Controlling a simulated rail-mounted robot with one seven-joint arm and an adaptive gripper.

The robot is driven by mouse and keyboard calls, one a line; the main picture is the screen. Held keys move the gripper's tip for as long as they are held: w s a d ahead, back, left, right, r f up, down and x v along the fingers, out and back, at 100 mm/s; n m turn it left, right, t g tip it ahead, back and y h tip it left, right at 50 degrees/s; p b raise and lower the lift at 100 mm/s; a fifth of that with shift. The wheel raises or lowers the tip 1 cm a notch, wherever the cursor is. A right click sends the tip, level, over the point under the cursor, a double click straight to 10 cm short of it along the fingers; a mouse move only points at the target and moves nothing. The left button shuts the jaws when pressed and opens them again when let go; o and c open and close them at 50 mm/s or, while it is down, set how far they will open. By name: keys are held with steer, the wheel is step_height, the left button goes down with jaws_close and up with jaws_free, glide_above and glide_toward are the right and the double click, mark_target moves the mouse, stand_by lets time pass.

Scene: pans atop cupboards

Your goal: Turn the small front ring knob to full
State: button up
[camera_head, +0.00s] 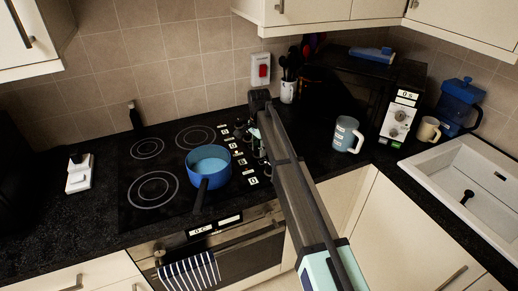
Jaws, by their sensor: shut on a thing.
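The black hob (135,195) has several ring marks and a column of dark knobs (239,134) with white labels along its right side. My arm comes in from the lower right and its wrist is above the knob column. My gripper (256,144) points down at the knobs and is shut on one of them. The fingertips are small and dark here, and my arm partly hides the knobs, so I cannot tell which knob it holds or how far it is turned. A blue pan (204,182) with bluish contents stands on the front right ring, left of the knobs.
A grey-blue mug (346,134), a utensil pot (288,91) and a microwave (398,118) stand right of my arm. A red wall switch (262,70) is behind. The left hob side is clear.

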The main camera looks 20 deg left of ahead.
steer(key=o, duration=1.1)
steer(key=shift+o, duration=0.2)
step_height(320, 180, up, 12)
